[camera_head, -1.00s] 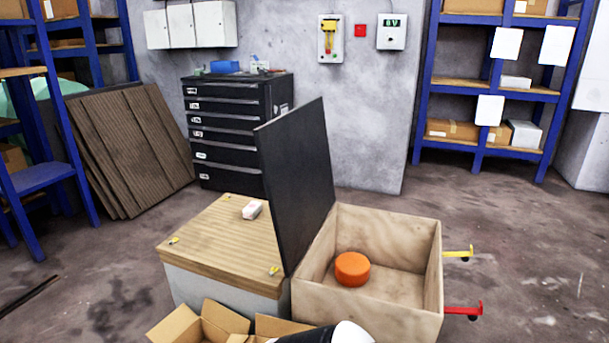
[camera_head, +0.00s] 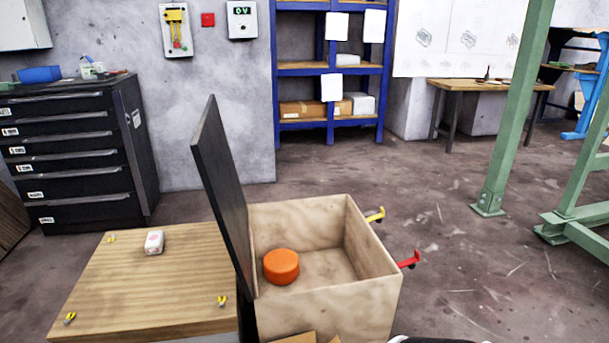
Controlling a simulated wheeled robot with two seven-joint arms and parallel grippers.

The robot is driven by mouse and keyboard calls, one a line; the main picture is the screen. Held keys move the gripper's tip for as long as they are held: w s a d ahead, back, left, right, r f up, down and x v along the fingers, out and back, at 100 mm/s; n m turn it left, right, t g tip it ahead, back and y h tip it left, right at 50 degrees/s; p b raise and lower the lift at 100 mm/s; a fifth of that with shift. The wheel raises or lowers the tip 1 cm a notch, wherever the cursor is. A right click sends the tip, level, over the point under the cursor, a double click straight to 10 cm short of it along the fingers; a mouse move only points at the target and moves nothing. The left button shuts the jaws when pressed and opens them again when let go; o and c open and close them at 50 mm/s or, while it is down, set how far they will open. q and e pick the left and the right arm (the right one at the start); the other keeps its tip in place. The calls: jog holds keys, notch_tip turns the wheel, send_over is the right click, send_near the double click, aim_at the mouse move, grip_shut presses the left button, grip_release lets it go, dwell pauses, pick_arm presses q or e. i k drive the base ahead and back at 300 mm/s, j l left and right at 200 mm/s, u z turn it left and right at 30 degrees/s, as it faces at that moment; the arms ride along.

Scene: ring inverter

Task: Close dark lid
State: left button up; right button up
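The dark lid (camera_head: 224,185) stands raised and nearly upright on the left edge of a pale wooden box (camera_head: 330,312). The box is open, and an orange round object (camera_head: 281,266) lies inside it, near the lid. A yellow hook (camera_head: 375,215) and a red hook (camera_head: 409,260) stick out from the box's right side. Neither of my grippers can be made out. A small white and black shape at the bottom edge may be part of my arm.
A wooden-topped surface (camera_head: 150,285) left of the box holds a small white item (camera_head: 154,242). A black drawer cabinet (camera_head: 75,155) stands behind it. Cardboard shows at the bottom edge. A green metal frame (camera_head: 515,110) stands at right. The floor right of the box is clear.

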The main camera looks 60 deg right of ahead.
aim_at(209, 147)
jog(key=i+j+z, duration=0.1)
jog(key=z, duration=0.3)
jog(key=i+j+z, duration=0.2)
jog(key=z, duration=0.2)
jog(key=i+j+z, duration=0.25)
jog(key=z, duration=0.15)
jog(key=i+j+z, duration=0.2)
jog(key=z, duration=0.2)
jog(key=j+z, duration=0.4)
jog(key=i+j, duration=0.05)
